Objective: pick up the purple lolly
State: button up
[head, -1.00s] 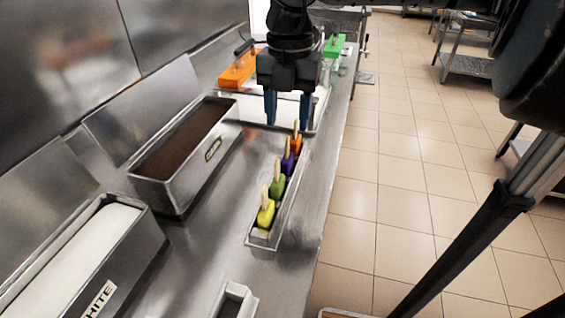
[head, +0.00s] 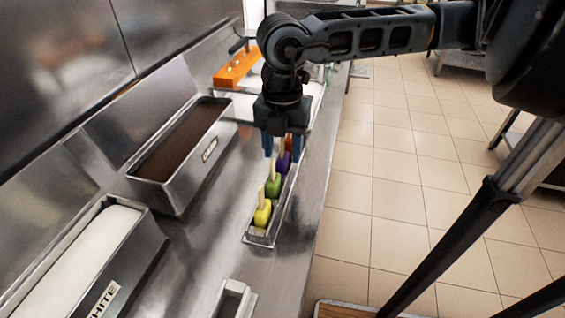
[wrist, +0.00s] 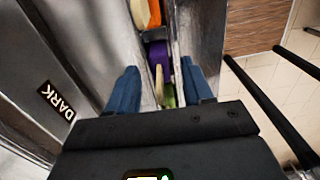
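The purple lolly (head: 283,162) stands in a narrow metal tray (head: 258,241) on the steel counter, its stick pointing up. It sits between the green lolly (head: 273,184) and the orange lolly (head: 289,142), with the yellow lolly (head: 262,213) at the near end. My gripper (head: 281,152) is above the far part of the tray, fingers pointing down and apart. In the wrist view the purple lolly (wrist: 157,56) shows beyond and between the open blue fingers (wrist: 159,88), with a pale stick near it. The fingers look apart from the lolly and hold nothing.
A container of dark chocolate (head: 185,192) and one of white coating (head: 130,245) stand left of the tray. An orange mould (head: 237,68) lies at the back. The counter's right edge drops to a tiled floor (head: 400,200). A small metal holder (head: 235,298) is in front.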

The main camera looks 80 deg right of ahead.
grip_shut()
jog(key=shift+r, duration=0.2)
dwell(0.3)
